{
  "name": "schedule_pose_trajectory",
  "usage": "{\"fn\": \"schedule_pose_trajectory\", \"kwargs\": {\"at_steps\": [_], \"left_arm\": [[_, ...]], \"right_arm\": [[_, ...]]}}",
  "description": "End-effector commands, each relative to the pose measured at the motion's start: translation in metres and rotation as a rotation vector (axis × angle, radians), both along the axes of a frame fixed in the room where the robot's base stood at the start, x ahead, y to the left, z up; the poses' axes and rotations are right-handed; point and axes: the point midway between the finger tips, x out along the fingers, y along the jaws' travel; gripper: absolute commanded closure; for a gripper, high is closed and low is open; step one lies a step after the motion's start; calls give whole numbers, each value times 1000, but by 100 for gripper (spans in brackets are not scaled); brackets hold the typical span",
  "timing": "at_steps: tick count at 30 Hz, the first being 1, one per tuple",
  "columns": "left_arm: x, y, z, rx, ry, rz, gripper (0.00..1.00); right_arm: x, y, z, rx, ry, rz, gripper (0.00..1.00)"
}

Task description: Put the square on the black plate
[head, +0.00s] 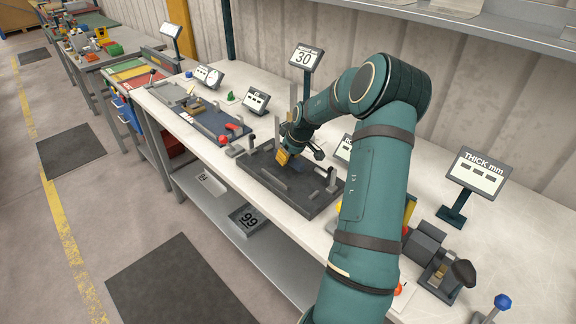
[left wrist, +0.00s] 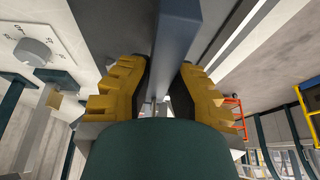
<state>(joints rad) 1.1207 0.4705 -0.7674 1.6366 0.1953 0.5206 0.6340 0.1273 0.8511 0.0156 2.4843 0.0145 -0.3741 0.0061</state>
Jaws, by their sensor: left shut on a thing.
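The black plate (head: 285,203) is a dark slab on the white bench in the head view, with several small grey blocks and posts on it. My left gripper (head: 284,155) is over the far part of this plate, with a yellow fingertip showing. In the left wrist view my left gripper (left wrist: 160,90) has its two yellow, stepped fingers shut on a blue-grey bar, which appears to be the square (left wrist: 176,45). The arm hides much of the square in the head view. I cannot tell whether the square touches the plate. My right gripper is not in view.
A display reading 30 (head: 305,58) stands behind the plate. A blue-grey board (head: 208,120) with a red knob lies to its left. A THICK mm display (head: 477,172) and a small grey device (head: 425,245) are at the right. A grey shelf (head: 222,215) is below the bench.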

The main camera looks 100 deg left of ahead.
Motion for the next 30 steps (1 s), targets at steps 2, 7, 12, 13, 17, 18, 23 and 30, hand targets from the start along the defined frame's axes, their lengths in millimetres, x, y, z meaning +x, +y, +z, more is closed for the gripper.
{"fn": "schedule_pose_trajectory", "kwargs": {"at_steps": [2, 7, 12, 13, 17, 18, 23, 30], "left_arm": [[-1, 0, -10, -2, 0, 1, 100], [-1, 0, -32, -1, 1, 0, 100], [0, 0, -32, 1, 0, 0, 100], [0, 0, -32, 1, 0, 0, 100], [0, 0, -34, 1, 0, 0, 100], [0, 0, -36, 1, 1, 0, 100], [0, 0, -35, -1, -1, 0, 59], [0, 0, -34, 0, 0, 0, 59]], "right_arm": [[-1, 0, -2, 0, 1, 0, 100], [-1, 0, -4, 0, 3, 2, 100], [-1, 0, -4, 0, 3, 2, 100], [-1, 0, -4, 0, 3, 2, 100], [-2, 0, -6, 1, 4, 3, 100], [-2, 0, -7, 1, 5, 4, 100], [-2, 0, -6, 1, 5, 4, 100], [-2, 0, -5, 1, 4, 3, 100]]}}
